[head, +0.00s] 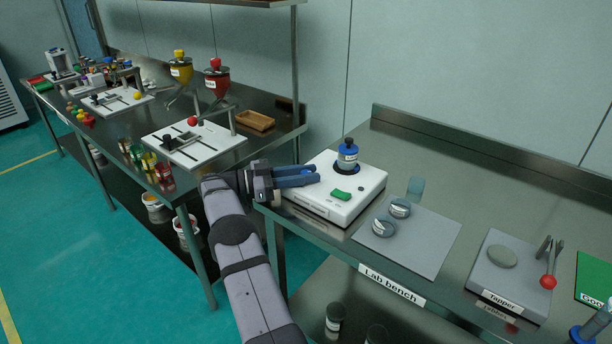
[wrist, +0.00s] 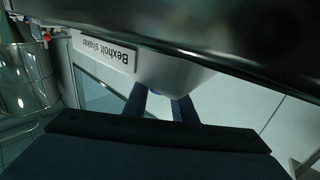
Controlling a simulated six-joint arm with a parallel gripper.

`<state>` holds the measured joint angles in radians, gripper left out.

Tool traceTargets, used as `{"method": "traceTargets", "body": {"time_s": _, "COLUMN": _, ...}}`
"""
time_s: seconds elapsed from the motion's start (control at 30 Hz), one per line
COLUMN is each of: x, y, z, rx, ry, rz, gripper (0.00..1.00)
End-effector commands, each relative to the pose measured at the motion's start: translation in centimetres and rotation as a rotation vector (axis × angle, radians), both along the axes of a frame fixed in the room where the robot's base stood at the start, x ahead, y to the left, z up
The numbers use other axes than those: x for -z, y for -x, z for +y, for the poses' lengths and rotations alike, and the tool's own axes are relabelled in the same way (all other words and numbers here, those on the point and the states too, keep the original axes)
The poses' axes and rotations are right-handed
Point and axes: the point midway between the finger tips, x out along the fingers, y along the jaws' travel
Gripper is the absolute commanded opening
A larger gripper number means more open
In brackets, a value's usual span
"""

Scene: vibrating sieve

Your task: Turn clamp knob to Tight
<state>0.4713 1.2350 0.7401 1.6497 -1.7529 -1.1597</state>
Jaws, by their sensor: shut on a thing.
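The white shaker (head: 335,203) sits on the lab bench. A small jar-like stack with a blue top (head: 348,146) stands upright in its dark round seat. I cannot tell which part is the clamp knob; no Tight mark is readable.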

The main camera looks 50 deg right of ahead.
Motion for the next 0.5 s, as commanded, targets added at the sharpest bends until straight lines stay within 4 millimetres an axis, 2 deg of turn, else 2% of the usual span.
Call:
{"method": "traceTargets", "body": {"time_s": 0.03, "x": -0.25, "y": -0.10, "z": -0.02, "rx": -0.003, "ry": 0.005, "rz": -0.003, "gripper": 0.02}}
{"method": "traceTargets", "body": {"time_s": 0.07, "x": -0.25, "y": -0.10, "z": -0.02, "rx": -0.003, "ry": 0.004, "rz": -0.003, "gripper": 0.26}}
{"method": "traceTargets", "body": {"time_s": 0.13, "x": -0.22, "y": -0.09, "z": -0.02, "rx": -0.003, "ry": 0.003, "rz": -0.003, "gripper": 0.42}}
{"method": "traceTargets", "body": {"time_s": 0.5, "x": -0.01, "y": -0.19, "z": 0.17, "rx": -0.002, "ry": 0.001, "rz": -0.002, "gripper": 0.42}}
